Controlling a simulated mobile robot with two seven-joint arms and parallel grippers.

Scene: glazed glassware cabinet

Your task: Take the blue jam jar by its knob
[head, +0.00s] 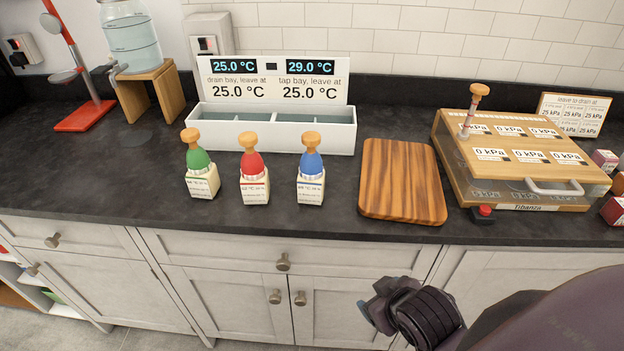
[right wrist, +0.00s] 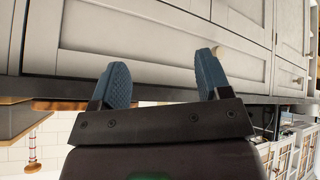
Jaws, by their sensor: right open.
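The blue jam jar (head: 311,170) stands upright on the dark counter, with a round wooden knob on top and a white label block below. A red jar (head: 253,170) and a green jar (head: 200,168) of the same kind stand to its left. My right gripper (head: 366,305) is low in front of the cabinet doors, below and to the right of the blue jar, apart from it. In the right wrist view its two blue fingers (right wrist: 163,85) are spread with nothing between them. The jars cannot be made out in that view. My left gripper is not in view.
A wooden board (head: 402,180) lies right of the blue jar. Behind the jars is a white two-bay trough (head: 270,130) with temperature displays. A wooden case with a handle (head: 520,160) stands at the right. The counter in front of the jars is clear.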

